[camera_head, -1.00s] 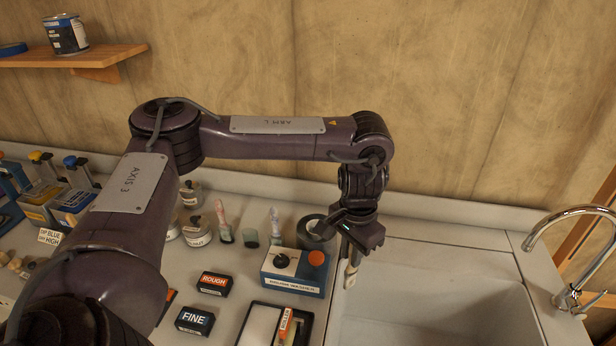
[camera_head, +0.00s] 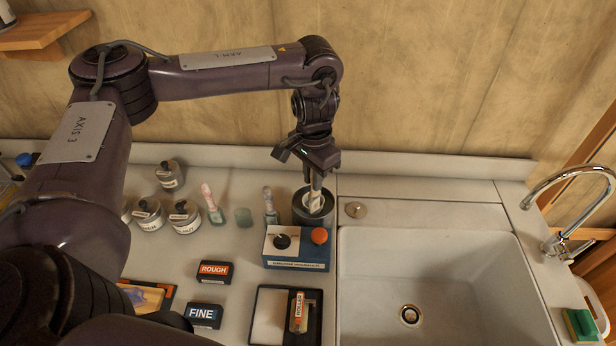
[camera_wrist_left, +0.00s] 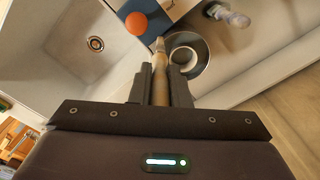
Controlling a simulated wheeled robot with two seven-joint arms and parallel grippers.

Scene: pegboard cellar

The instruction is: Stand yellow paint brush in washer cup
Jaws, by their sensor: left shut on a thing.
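My left gripper (camera_head: 316,180) is shut on the brush and holds it pointing down. In the left wrist view the brush (camera_wrist_left: 160,82) has a tan handle between the fingers, and its far end lies by the cup's left rim. The dark grey washer cup (camera_head: 299,208) stands behind the blue and white washer box. It also shows in the left wrist view, with a pale inside (camera_wrist_left: 186,60). In the head view the brush's pale lower part overlaps the cup's mouth; I cannot tell whether it is inside or just above. My right gripper is out of view.
The washer box (camera_head: 296,262) has a black knob and orange button. Bottles and jars (camera_head: 186,217) stand left of the cup. ROUGH (camera_head: 214,271) and FINE (camera_head: 204,315) blocks and a black tray (camera_head: 266,291) lie in front. The sink (camera_head: 440,262) is to the right.

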